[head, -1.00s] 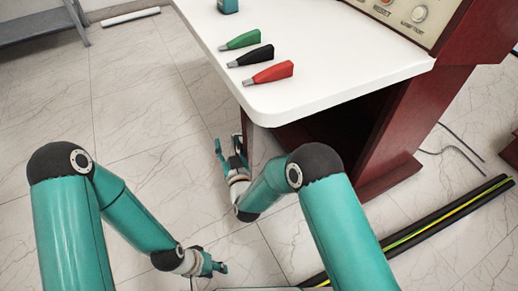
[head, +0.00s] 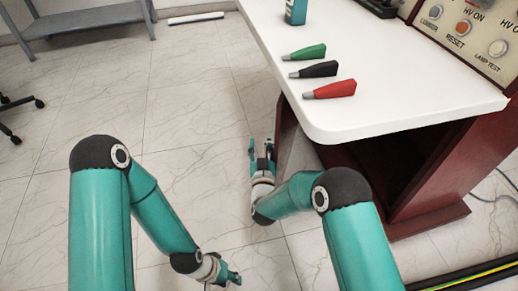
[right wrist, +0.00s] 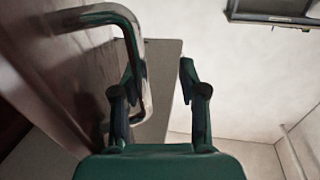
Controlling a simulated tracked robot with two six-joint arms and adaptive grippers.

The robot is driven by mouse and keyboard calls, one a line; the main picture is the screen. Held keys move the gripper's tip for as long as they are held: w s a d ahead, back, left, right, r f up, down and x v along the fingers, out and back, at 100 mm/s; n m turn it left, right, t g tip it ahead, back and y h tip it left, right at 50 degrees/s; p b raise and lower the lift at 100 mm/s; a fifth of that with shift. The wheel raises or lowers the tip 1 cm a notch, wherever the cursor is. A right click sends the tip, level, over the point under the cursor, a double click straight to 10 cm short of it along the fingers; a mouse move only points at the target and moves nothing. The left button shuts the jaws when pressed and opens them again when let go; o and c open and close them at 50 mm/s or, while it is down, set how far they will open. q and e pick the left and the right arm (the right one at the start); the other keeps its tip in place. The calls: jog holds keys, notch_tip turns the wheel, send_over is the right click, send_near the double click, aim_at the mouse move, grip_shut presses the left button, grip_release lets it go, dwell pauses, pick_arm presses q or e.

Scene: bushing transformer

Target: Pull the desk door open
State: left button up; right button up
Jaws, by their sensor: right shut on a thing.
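The desk (head: 400,100) has a white top and dark red-brown sides. A narrow brown strip of its side (head: 287,135) shows below the top's left edge; most of the door is hidden in the head view. In the right wrist view a dark red-brown panel (right wrist: 50,75) fills the left, with a bent chrome handle (right wrist: 138,50) on it. My right gripper (head: 262,155) is beside the desk, below the top.
Green (head: 308,52), black (head: 316,69) and red (head: 332,90) clips lie on the desktop near a teal bottle (head: 296,12) and a control panel (head: 470,30). Black cables with a yellow-green stripe (head: 480,275) lie at lower right.

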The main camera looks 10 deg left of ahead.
jog(key=s+d, duration=0.2)
jog(key=s, duration=0.9)
jog(key=shift+s+f, duration=0.15)
jog(key=shift+s, duration=0.25)
